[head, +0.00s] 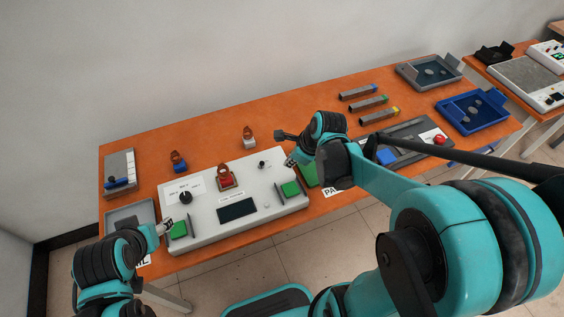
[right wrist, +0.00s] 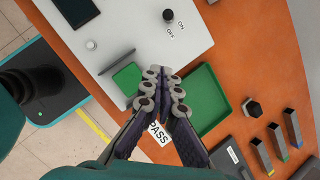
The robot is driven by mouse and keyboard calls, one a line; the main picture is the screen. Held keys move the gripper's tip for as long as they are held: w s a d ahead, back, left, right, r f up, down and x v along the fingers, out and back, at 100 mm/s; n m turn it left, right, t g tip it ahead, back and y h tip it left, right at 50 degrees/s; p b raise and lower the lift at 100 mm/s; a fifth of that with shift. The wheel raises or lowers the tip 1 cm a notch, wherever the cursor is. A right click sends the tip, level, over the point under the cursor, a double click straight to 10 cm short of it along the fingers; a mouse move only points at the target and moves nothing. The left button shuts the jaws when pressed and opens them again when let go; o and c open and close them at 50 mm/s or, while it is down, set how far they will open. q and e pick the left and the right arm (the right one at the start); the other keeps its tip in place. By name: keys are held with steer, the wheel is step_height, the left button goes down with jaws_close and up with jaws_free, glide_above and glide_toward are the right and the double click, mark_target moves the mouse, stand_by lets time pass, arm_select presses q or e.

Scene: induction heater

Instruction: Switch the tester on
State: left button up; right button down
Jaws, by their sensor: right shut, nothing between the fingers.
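The tester (head: 215,228) is a flat white box on the orange table, with a dark display (head: 237,210) on its top. Its small black knob (head: 262,165) stands near the back right; in the right wrist view the same knob (right wrist: 168,15) sits beside printed ON and OFF labels. My right gripper (head: 290,161) is at the tester's right edge, near the knob but apart from it. Its fingers (right wrist: 162,75) are shut and empty. My left gripper (head: 166,226) is at the tester's left front, close to a green pad (head: 180,230); its fingers are too small to judge.
A green tray (right wrist: 222,110) with a PASS label lies right of the tester, partly hidden by my right arm in the head view. A grey tray (head: 130,212) is at the left. Small coil pieces (head: 249,142) stand behind the tester. Blue tray (head: 450,112) and bars are farther right.

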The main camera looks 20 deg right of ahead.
steer(key=b, duration=0.4)
glide_toward(277, 174)
steer(key=x, duration=0.5)
steer(key=shift+w, duration=0.15)
steer(key=shift+w+a+r, duration=0.15)
steer(key=shift+w+a, duration=0.25)
steer(key=shift+a, duration=0.05)
steer(key=shift+w+a+r, duration=0.2)
steer(key=shift+w+a, duration=0.25)
steer(key=shift+w+a+r, duration=0.2)
steer(key=shift+w+a, duration=0.2)
steer(key=shift+a, duration=0.1)
steer(key=shift+w+r+g+p, duration=0.4)
steer(key=shift+w+g, duration=0.2)
steer(key=shift+g, duration=0.4)
steer(key=shift+w+r+g, duration=0.1)
steer(key=shift+w+g, duration=0.15)
steer(key=shift+g, duration=0.15)
steer(key=shift+w+r+p, duration=0.2)
steer(key=shift+w+p, duration=0.25)
steer(key=shift+w, duration=0.45)
